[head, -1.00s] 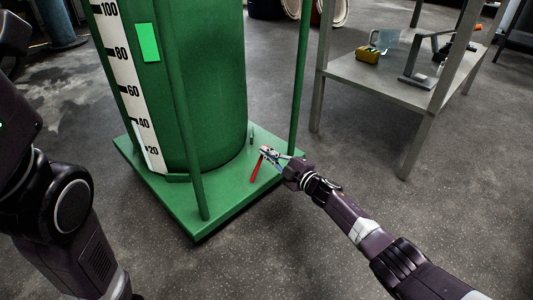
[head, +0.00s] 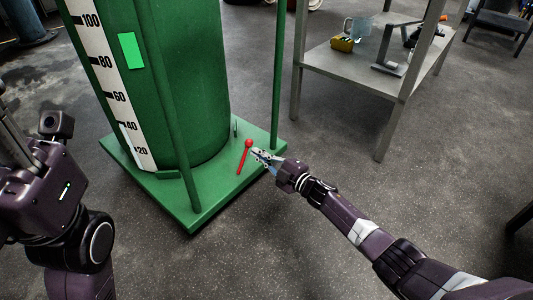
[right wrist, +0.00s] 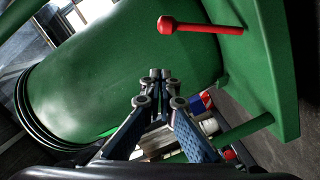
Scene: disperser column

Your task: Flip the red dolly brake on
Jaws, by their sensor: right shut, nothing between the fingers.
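The red brake lever (head: 243,158) stands on the green dolly base (head: 215,198), beside the green column (head: 185,95). It has a round knob and leans slightly to the right in the head view. In the right wrist view the lever (right wrist: 208,27) lies across the upper right, with its knob towards the middle. My right gripper (head: 255,153) is just right of the lever's knob, shut and empty. In the right wrist view its fingertips (right wrist: 160,74) meet below the knob, clear of the lever.
Thin green uprights (head: 277,90) rise from the base near the lever. A grey metal table (head: 345,75) behind to the right holds a yellow item (head: 342,43) and a clear jug (head: 357,27). The floor in front of the base is clear.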

